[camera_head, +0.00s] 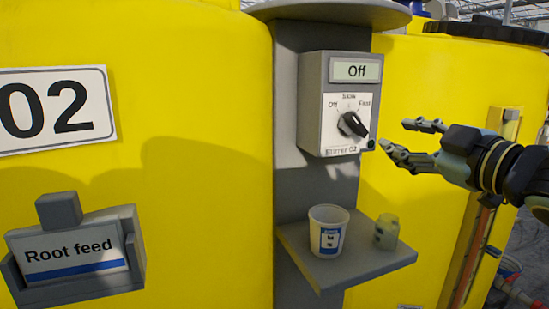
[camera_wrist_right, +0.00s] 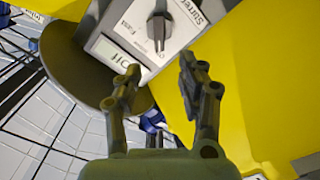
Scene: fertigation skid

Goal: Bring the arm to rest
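My right gripper (camera_head: 396,136) comes in from the right, just right of the stirrer control box (camera_head: 312,103), with its two fingers apart and nothing between them. It is apart from the black knob (camera_head: 352,124). The box display (camera_head: 356,71) reads "Off", and the dial is marked Off, Slow and Fast. In the right wrist view the open fingers (camera_wrist_right: 158,70) frame the box's edge, with the knob (camera_wrist_right: 158,30) beyond them. My left gripper is not in view.
Below the box, a grey shelf (camera_head: 345,272) holds a white cup (camera_head: 327,232) and a small greenish jar (camera_head: 386,232). Yellow tanks (camera_head: 200,90) stand behind. A "Root feed" sign (camera_head: 75,257) is at lower left. A round grey cover (camera_head: 335,11) overhangs the box.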

